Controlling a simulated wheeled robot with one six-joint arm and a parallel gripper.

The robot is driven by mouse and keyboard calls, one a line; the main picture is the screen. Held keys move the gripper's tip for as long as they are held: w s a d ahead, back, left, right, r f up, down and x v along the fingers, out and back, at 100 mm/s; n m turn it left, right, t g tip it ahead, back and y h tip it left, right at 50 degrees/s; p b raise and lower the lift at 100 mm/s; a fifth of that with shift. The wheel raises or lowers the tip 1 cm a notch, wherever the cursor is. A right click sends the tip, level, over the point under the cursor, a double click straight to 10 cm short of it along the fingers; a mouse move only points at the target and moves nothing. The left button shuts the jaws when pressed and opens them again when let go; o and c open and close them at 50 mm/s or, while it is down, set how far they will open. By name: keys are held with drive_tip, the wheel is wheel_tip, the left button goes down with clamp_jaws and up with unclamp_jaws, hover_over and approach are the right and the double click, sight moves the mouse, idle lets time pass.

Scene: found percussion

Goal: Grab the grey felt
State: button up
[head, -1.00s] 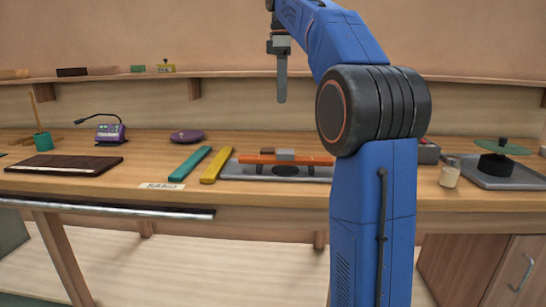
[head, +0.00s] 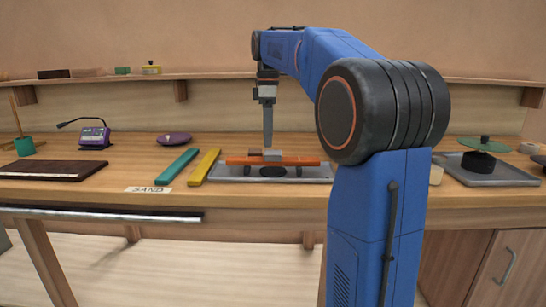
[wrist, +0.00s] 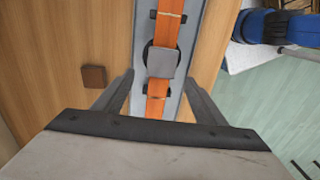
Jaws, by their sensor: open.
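The grey felt (head: 272,155) is a small grey square block lying on top of an orange bar (head: 235,160). It also shows in the wrist view (wrist: 162,61), with the orange bar (wrist: 157,104) running under it. My gripper (head: 268,143) points straight down just above the felt. In the wrist view my gripper (wrist: 160,78) has its two fingers spread wide and empty, one to each side of the bar, with the felt between and slightly beyond the tips. I cannot tell the exact height left between the fingertips and the felt.
The bar rests over a grey tray (head: 222,173) with a dark disc under it. A brown block (wrist: 94,76) lies on the wood to the left. Yellow (head: 204,166) and teal (head: 177,167) bars lie left of the tray. A shelf (head: 215,76) runs behind.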

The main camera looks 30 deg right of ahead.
sight(268, 152)
drive_tip(key=shift+a+f, duration=0.15)
drive_tip(key=shift+f, duration=2.15)
drive_tip(key=c, duration=1.2)
